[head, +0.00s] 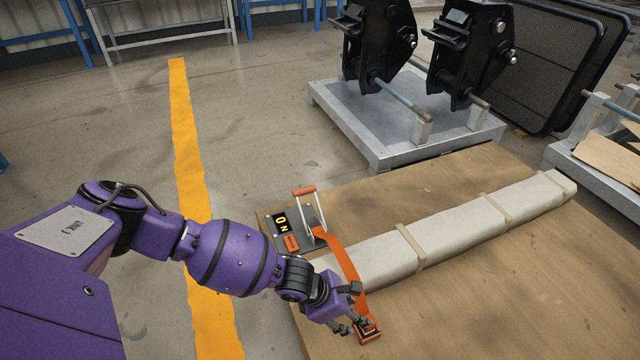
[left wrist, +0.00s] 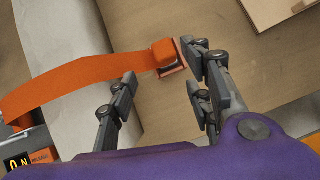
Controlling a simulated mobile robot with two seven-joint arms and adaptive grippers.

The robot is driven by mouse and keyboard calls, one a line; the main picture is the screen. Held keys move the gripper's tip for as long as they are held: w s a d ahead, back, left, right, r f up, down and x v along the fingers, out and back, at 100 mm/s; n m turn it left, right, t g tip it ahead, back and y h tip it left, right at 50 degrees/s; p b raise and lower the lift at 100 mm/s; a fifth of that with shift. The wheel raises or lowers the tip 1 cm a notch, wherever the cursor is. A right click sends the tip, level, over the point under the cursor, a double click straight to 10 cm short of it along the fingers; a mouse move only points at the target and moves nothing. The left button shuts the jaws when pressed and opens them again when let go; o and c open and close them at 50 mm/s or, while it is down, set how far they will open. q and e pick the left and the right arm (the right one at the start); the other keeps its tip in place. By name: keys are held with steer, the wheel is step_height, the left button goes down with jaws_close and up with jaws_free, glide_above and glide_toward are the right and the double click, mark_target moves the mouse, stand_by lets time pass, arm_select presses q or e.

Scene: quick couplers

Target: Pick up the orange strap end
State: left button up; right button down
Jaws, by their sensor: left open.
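The orange strap (head: 350,268) runs from a winch with a raised handle (head: 305,205), over a long grey wrapped bundle (head: 470,228), down to the table top. The orange strap end (head: 368,331) has a reddish block-like fitting and lies on the near side of the bundle. It also shows in the left wrist view (left wrist: 164,54), at the upper middle. My left gripper (head: 350,326) is open and empty, right beside the strap end. In the left wrist view its fingers (left wrist: 160,88) are spread, with the strap end just beyond them. My right gripper is not in view.
The brown table top (head: 530,290) is clear on the near side of the bundle. A small display panel (head: 281,222) sits by the winch. Behind stands a metal pallet (head: 355,120) with black couplers (head: 470,50). A yellow floor line (head: 190,150) runs at left.

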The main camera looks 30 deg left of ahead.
mark_target(365, 333)
arm_select(q)
steer(key=x, duration=0.1)
steer(key=b+x, duration=0.1)
steer(key=shift+w+d+f, duration=0.15)
steer(key=shift+w+d, duration=0.05)
steer(key=shift+d, duration=0.15)
steer(key=b+x, duration=0.2)
steer(key=x, duration=0.1)
steer(key=shift+w+d+f, duration=0.1)
steer(key=shift+d+f, duration=0.15)
steer(key=shift+d, duration=0.05)
steer(key=shift+w+d+f, duration=0.15)
steer(key=shift+f, duration=0.1)
steer(key=shift+r, duration=0.1)
steer(key=c, duration=1)
jaws_close()
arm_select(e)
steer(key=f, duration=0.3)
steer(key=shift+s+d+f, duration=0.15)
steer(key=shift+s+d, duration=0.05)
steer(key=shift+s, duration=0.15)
